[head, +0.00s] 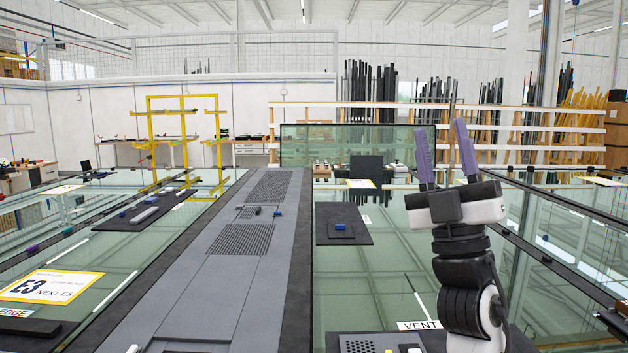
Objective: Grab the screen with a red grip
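My gripper (441,128) is raised at the right with its two purple fingers pointing up. The fingers are apart and nothing shows between them. I can make out no screen with a red grip. A dark perforated panel (243,240) lies flat on the long grey strip, and another (270,186) lies farther along it. Small dark pieces and a blue block (277,214) lie between them. A grey plate with a blue block (341,227) lies on a black mat (326,209) right of the strip. A perforated grey piece (358,345) is cut off at the bottom edge.
Large glass sheets (380,275) lie on both sides of the grey strip (225,300). A "VENT" label (419,325) is beside my arm. An "E3" card (50,286) lies at left. A black mat (145,212) with grey pieces lies at left. Yellow racks (152,130) stand behind.

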